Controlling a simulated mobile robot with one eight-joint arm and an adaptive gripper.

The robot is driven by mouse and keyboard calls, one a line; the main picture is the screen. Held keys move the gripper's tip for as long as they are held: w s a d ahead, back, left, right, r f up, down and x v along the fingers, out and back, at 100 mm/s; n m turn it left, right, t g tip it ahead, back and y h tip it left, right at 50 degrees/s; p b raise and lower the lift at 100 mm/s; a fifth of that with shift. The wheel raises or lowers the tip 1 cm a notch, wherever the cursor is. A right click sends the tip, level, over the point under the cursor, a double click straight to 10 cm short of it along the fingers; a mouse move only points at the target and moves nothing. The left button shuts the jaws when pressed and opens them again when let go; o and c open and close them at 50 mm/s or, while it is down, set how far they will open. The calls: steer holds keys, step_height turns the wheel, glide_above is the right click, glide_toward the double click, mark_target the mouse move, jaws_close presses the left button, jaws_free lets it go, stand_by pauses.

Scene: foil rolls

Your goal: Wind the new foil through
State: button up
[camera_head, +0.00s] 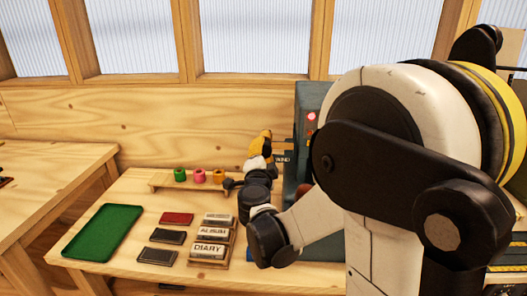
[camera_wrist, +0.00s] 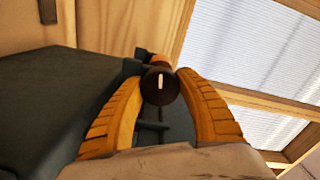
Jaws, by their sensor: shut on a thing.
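My gripper (camera_wrist: 160,76) has its two orange ridged fingers closed around a dark round knob (camera_wrist: 158,88) with a white mark on its end. In the head view my gripper (camera_head: 264,142) is up against the left side of the tall dark teal machine (camera_head: 308,105). The machine's dark body (camera_wrist: 50,110) fills the left of the wrist view. Small green (camera_head: 180,175), pink (camera_head: 200,177) and orange (camera_head: 218,177) rolls stand on a low wooden rack (camera_head: 163,184). My arm hides most of the machine, and no foil strip can be made out.
On the bench lie a green tray (camera_head: 103,232), a red book (camera_head: 176,219), two dark books (camera_head: 167,236) and a stand of label blocks (camera_head: 212,249) reading ALBUM and DIARY. Another wooden table (camera_head: 40,190) stands at left. A wooden wall with windows is behind.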

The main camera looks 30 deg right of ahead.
steer(key=m, duration=0.4)
steer(key=shift+m, duration=1.9)
steer(key=o, duration=1.2)
steer(key=shift+w, duration=0.1)
steer(key=v, duration=1.2)
